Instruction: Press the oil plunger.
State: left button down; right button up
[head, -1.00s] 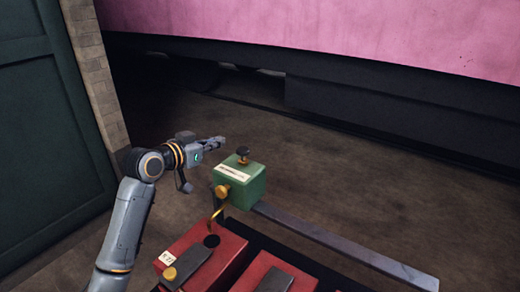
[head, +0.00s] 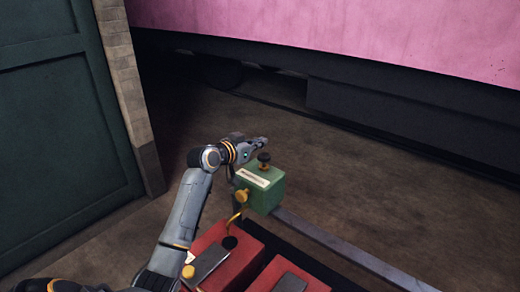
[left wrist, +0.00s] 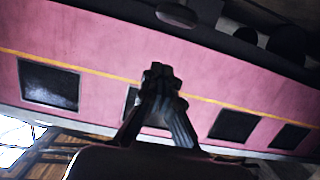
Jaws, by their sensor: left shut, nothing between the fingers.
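The oil plunger, a dark knob (head: 264,157) on a short stem, stands up from the top of a green oil box (head: 262,190) in the head view. The box has a white label, a brass knob and a brass spout on its left side. My left gripper (head: 264,142) is shut and empty, just behind and above the plunger knob; whether they touch I cannot tell. In the left wrist view the shut fingers (left wrist: 160,75) show, but the plunger and box do not. My right gripper is in neither view.
Below the spout are red blocks (head: 228,256) with dark lids, one with a dark round hole. A grey rail (head: 345,253) runs right from the box. A green door (head: 65,130) stands left. A pink carriage (head: 400,35) spans the back.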

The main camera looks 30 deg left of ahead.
aim_at(264, 157)
pick_arm(q)
jog(key=shift+w+f+p, duration=0.2)
jog(key=shift+f+p, duration=0.45)
jog(key=shift+f, duration=1.45)
notch_tip(264, 157, down, 3)
jog(key=b, duration=0.3)
jog(key=shift+d, duration=0.1)
